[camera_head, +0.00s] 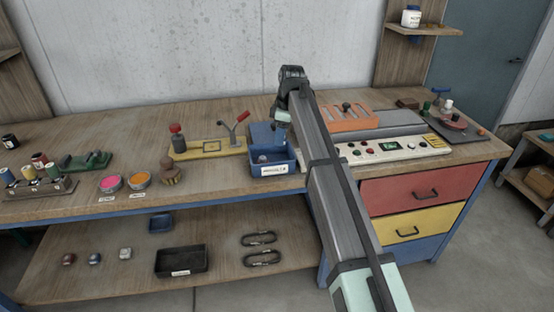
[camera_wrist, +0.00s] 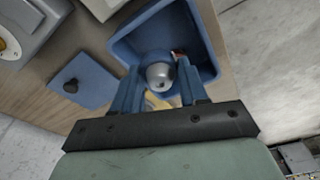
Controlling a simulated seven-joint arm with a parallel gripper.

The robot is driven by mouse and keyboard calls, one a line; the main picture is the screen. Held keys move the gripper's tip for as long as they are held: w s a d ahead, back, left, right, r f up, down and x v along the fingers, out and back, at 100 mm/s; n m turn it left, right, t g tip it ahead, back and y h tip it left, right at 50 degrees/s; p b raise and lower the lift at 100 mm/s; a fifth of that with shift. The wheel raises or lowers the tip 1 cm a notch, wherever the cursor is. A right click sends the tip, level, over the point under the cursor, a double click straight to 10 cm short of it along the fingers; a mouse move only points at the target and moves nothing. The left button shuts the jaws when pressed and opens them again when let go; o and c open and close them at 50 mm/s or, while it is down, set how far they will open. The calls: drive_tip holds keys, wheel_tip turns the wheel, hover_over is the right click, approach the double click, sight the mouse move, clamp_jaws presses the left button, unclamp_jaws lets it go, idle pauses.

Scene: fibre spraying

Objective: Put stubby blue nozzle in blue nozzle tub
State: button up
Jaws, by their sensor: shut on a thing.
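The blue nozzle tub (camera_head: 273,169) stands open on the workbench, with a white label on its front. It also shows in the wrist view (camera_wrist: 205,30). My gripper (camera_head: 282,143) is over the tub's opening, pointing down. In the wrist view my gripper (camera_wrist: 160,88) is shut on a short rounded piece with a silver-grey end (camera_wrist: 160,73), taken as the stubby blue nozzle. Its blue part cannot be told from the bluish fingers. The piece appears over or inside the tub; its exact height is unclear. A small greyish thing shows inside the tub in the head view.
A flat blue lid with a dark knob (camera_wrist: 80,85) lies beside the tub. A yellow clamp board (camera_head: 208,150) stands to the left, and a control panel (camera_head: 395,148) to the right. An orange rack (camera_head: 345,117) is behind. A black tray (camera_head: 181,262) sits on the lower shelf.

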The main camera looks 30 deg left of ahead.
drive_tip(key=shift+f, duration=4.3)
drive_tip(key=shift+f, duration=0.1)
drive_tip(key=o, duration=1.1)
drive_tip(key=shift+c, duration=0.2)
drive_tip(key=r, duration=0.4)
drive_tip(key=d+r, duration=0.1)
drive_tip(key=r, duration=0.7)
drive_tip(key=shift+w+d, duration=0.3)
drive_tip(key=shift+d, duration=0.05)
drive_tip(key=shift+w, duration=0.1)
